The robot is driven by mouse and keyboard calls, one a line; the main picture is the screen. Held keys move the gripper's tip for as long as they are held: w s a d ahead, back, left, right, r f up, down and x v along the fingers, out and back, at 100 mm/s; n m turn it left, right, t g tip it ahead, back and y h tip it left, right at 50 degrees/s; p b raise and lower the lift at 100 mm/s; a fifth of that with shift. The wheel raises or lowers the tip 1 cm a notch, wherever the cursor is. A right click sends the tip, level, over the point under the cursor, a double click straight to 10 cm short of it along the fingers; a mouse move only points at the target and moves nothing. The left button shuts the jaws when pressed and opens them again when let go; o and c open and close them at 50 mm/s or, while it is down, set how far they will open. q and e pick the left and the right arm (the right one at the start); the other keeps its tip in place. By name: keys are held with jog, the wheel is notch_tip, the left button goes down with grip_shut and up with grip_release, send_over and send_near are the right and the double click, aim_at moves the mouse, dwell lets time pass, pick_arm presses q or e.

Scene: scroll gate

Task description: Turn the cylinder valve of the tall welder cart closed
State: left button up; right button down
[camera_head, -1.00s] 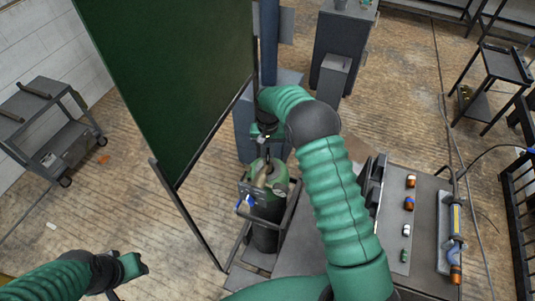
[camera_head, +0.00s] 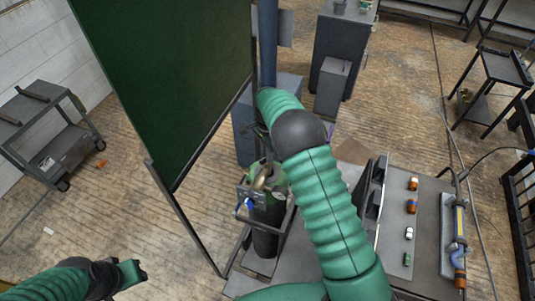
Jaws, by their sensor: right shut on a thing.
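The welder cart (camera_head: 285,222) stands at the middle, with a gas cylinder (camera_head: 265,240) upright in its frame. The cylinder has a green shoulder and a dark body. Its valve is at the top, mostly hidden by my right arm and gripper. My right gripper (camera_head: 264,150) points down at the cylinder top from above and is shut on the valve; its fingertips are largely hidden behind my forearm. My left gripper (camera_head: 138,271) is at the lower left, away from the cart, empty; its finger gap is too small to tell.
A dark green welding screen (camera_head: 165,80) on a metal frame stands just left of the cart. A grey table (camera_head: 425,225) with small coloured items is at the right. A grey trolley (camera_head: 50,130) is at the far left.

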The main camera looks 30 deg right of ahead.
jog(key=m, duration=0.5)
jog(key=shift+s+a+f+m, duration=0.15)
jog(key=shift+f+m, duration=0.05)
jog(key=shift+m, duration=0.1)
jog(key=m+p, duration=0.1)
jog(key=m, duration=0.4)
jog(key=shift+m, duration=0.3)
jog(key=shift+r, duration=0.1)
jog(key=c, duration=1.6)
grip_release()
jog(key=shift+c, duration=0.2)
jog(key=shift+o, duration=0.9)
jog(key=shift+w, duration=0.25)
